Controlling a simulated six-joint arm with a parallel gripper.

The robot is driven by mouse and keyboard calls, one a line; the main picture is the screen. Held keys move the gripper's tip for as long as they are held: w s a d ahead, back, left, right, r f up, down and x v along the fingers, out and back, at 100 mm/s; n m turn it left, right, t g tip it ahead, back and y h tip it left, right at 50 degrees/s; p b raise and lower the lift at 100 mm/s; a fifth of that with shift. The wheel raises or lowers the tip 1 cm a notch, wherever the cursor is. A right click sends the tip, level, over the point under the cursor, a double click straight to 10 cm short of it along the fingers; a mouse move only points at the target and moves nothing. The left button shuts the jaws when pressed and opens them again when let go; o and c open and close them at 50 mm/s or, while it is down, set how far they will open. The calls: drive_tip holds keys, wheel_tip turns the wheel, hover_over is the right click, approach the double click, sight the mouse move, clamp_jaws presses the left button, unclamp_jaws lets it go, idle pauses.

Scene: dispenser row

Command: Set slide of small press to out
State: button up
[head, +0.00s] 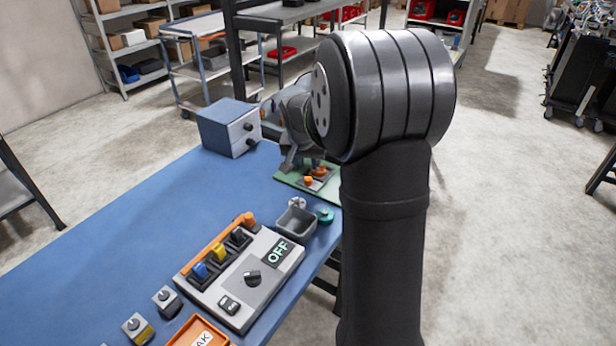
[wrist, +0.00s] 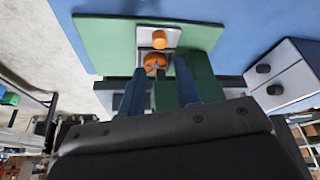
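The small press has a green base (head: 290,178) at the far end of the blue table. On it are a pale plate, an orange knob (head: 308,181) and a second orange piece (head: 319,171). In the wrist view the green base (wrist: 100,40) carries an orange peg (wrist: 159,39) on the pale plate, with a round orange knob (wrist: 155,62) below it. My gripper (wrist: 160,75) has its two fingers apart, with the round knob just beyond and between the tips; contact cannot be told. In the head view my gripper (head: 290,160) is over the press, and my arm hides part of it.
A blue-grey drawer box (head: 228,128) stands left of the press; it also shows in the wrist view (wrist: 285,75). A grey bin (head: 296,222), a green round piece (head: 325,214) and a switch panel reading OFF (head: 240,275) are nearer.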

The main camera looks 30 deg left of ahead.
sight(308, 179)
drive_tip(key=x, duration=0.9)
